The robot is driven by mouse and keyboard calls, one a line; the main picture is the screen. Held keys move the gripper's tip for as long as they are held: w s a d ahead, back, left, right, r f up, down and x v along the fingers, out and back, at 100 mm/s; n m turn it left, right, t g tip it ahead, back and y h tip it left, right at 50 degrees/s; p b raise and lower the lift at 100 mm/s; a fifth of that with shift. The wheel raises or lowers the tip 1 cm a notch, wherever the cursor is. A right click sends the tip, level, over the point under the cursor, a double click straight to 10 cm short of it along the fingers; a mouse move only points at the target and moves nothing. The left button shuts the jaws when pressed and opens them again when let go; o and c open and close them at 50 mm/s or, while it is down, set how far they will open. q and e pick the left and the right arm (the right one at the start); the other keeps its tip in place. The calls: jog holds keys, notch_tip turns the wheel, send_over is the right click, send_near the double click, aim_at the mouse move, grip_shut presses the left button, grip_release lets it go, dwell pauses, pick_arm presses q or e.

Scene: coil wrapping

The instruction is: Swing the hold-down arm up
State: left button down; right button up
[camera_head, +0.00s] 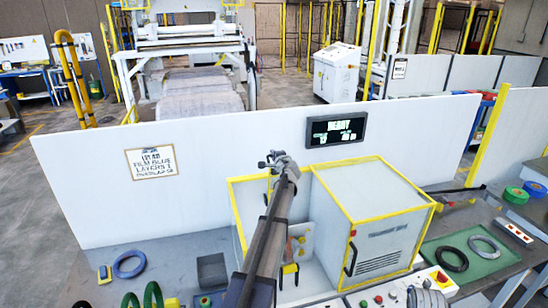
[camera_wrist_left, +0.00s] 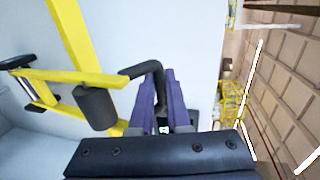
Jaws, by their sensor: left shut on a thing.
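My left gripper (camera_head: 280,163) is raised in front of the white partition, above the yellow-framed wrapping machine. In the left wrist view its two purple-looking fingers (camera_wrist_left: 166,103) are closed on the end of a bent black handle (camera_wrist_left: 150,70). The handle runs to a black cylinder (camera_wrist_left: 97,106) beside a yellow bar (camera_wrist_left: 75,77), which seem to be parts of the hold-down arm. In the head view my own arm and gripper hide most of the hold-down arm. My right gripper cannot be made out.
A white cabinet with yellow edges (camera_head: 372,215) stands right of my left arm. A display (camera_head: 336,130) hangs on the partition (camera_head: 230,150). A blue ring (camera_head: 129,264) and a grey bin (camera_head: 212,271) are at left. A green mat (camera_head: 470,268) with two rings is at right.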

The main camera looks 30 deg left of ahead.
pick_arm(q)
jog(key=c, duration=0.9)
grip_release()
jog(key=shift+a, duration=0.1)
jog(key=p+v, duration=0.1)
jog(key=v, duration=0.7)
jog(key=shift+p, duration=0.4)
jog(key=shift+w, duration=0.15)
jog(key=shift+f, duration=0.1)
